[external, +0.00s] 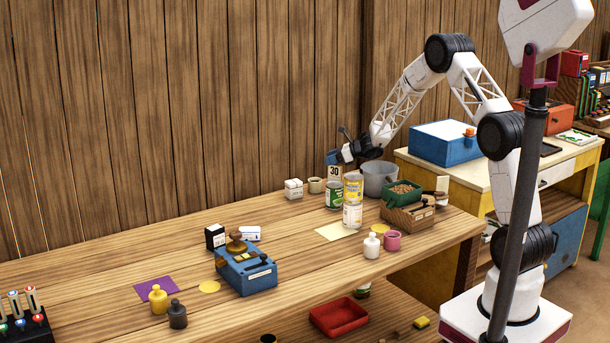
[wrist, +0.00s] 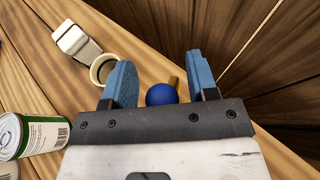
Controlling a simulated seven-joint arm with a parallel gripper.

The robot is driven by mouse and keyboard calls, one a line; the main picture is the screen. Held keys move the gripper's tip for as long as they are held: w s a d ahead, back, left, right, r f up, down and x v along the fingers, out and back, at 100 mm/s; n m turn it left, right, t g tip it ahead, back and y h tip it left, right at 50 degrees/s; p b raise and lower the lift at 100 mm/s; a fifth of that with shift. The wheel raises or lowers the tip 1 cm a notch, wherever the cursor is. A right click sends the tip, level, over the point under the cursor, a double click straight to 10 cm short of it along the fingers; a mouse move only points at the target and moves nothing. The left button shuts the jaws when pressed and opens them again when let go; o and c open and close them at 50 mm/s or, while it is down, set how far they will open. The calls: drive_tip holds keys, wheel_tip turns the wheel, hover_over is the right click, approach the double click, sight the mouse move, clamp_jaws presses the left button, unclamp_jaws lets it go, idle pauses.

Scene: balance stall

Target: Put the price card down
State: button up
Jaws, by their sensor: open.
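The price card (external: 334,172), white with "30" on it, shows upright behind a green-labelled can (external: 334,195) in the external view. A blue ball (external: 332,157) shows at its top; its foot is hidden by the cans. My gripper (external: 345,155) is just above and beside the card at the back of the bench. In the wrist view my gripper (wrist: 159,75) is open, with the blue ball (wrist: 161,94) between its two blue fingers and gaps on both sides. A small brownish-yellow piece (wrist: 173,82) shows beyond the ball. The card's face is not visible there.
Stacked cans (external: 353,200) stand in front, a grey pot (external: 379,178) and a green box (external: 401,193) to the right. A tan cup (external: 316,185) and white block (external: 293,189) are to the left. The wooden wall (external: 250,110) is close behind.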

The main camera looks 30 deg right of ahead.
drive_tip(key=shift+r, duration=0.1)
drive_tip(key=v, duration=1.2)
drive_tip(key=shift+r, duration=0.1)
idle(0.5)
drive_tip(key=s+a+r+n+g+h, duration=0.1)
drive_tip(key=s+a+r+n+g, duration=0.35)
drive_tip(key=s, duration=0.75)
drive_tip(key=s+a+r+n+g+h, duration=0.15)
drive_tip(key=s+a+r+n, duration=0.35)
drive_tip(key=s+r+n, duration=0.65)
drive_tip(key=s+d+n+h, duration=0.1)
drive_tip(key=s+n+h, duration=0.2)
drive_tip(key=s, duration=1.4)
drive_tip(key=s+d+r+n+g+h, duration=0.1)
drive_tip(key=s+n+h, duration=0.3)
drive_tip(key=s, duration=1.3)
drive_tip(key=d+n, duration=0.1)
drive_tip(key=n, duration=0.2)
drive_tip(key=shift+s+r+n, duration=0.15)
drive_tip(key=shift+r+n, duration=0.15)
drive_tip(key=shift+n, duration=0.1)
